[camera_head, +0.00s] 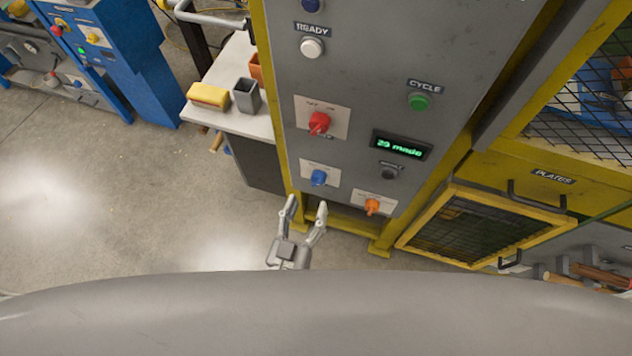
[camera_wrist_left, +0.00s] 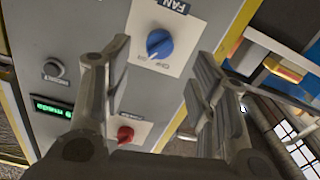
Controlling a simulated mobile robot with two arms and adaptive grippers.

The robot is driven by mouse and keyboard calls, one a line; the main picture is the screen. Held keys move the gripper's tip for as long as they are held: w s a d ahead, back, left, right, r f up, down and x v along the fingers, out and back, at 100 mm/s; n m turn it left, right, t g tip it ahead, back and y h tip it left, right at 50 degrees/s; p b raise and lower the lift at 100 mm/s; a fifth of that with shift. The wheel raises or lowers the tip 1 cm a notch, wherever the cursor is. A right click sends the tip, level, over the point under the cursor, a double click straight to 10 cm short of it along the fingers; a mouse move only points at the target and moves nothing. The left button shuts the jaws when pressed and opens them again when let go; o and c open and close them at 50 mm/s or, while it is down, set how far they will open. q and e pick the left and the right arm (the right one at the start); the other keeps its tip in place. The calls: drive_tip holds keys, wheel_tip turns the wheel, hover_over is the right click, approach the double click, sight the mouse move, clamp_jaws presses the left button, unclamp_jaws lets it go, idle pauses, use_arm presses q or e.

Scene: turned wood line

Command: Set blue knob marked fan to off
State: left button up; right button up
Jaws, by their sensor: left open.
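The blue knob (camera_head: 318,177) sits on a white plate low on the grey panel in the head view. In the left wrist view the blue knob (camera_wrist_left: 159,43) shows larger, on a white plate (camera_wrist_left: 186,24) marked FAN, with small position marks beside it. My left gripper (camera_head: 306,207) is open and empty, just below and in front of the knob in the head view. In the wrist view its two fingers (camera_wrist_left: 160,88) stand apart on either side, with the knob beyond the gap and not touched. My right gripper is in neither view.
Nearby on the panel are a red knob (camera_head: 319,122), an orange knob (camera_head: 372,206), a dark button (camera_head: 388,172), a green CYCLE button (camera_head: 419,102) and a green-lit display (camera_head: 401,146). A yellow mesh door (camera_head: 440,250) stands to the right. A table (camera_head: 226,118) is at left.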

sight(316, 185)
use_arm(q)
drive_tip(key=x, duration=0.6)
drive_tip(key=shift+w+d, duration=0.15)
drive_tip(key=shift+w, duration=0.4)
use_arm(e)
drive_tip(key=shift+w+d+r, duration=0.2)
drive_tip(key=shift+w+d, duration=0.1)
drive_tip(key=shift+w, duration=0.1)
use_arm(q)
drive_tip(key=c, duration=1)
